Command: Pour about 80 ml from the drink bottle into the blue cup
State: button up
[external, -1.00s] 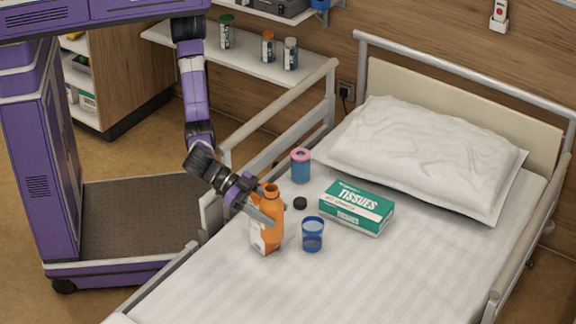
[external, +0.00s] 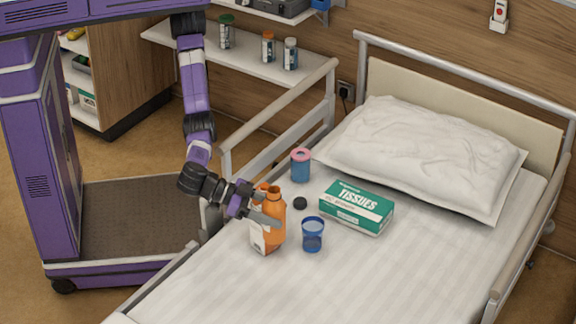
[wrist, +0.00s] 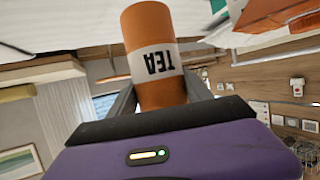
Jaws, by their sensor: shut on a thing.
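The drink bottle (external: 273,230) is orange with a white label and an open neck. It stands about upright on the bed in the external view. In the wrist view the bottle (wrist: 150,25) shows an upside-down "TEA" label. My gripper (external: 266,217) is shut on the bottle's body from the left, with a finger on each side of it in the wrist view. The blue cup (external: 313,236) is see-through and stands upright just right of the bottle, apart from it. Whether the bottle's base touches the sheet is hard to tell.
A black cap (external: 300,203) lies behind the cup. A green tissue box (external: 355,208) is to the right, and a blue container with a pink lid (external: 301,166) stands behind. A bed rail (external: 285,115) runs at the left. The sheet in front is clear.

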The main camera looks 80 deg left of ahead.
jog(key=w+a+f+n+y, duration=0.1)
jog(key=w+a+n+y, duration=0.2)
jog(key=a+n+y, duration=0.2)
jog(key=shift+w+a+f+n+t+y, duration=0.25)
jog(key=shift+w+a+n+t+y, duration=0.05)
jog(key=shift+a+y, duration=0.45)
jog(key=shift+r+p, duration=0.3)
jog(key=shift+p, duration=0.75)
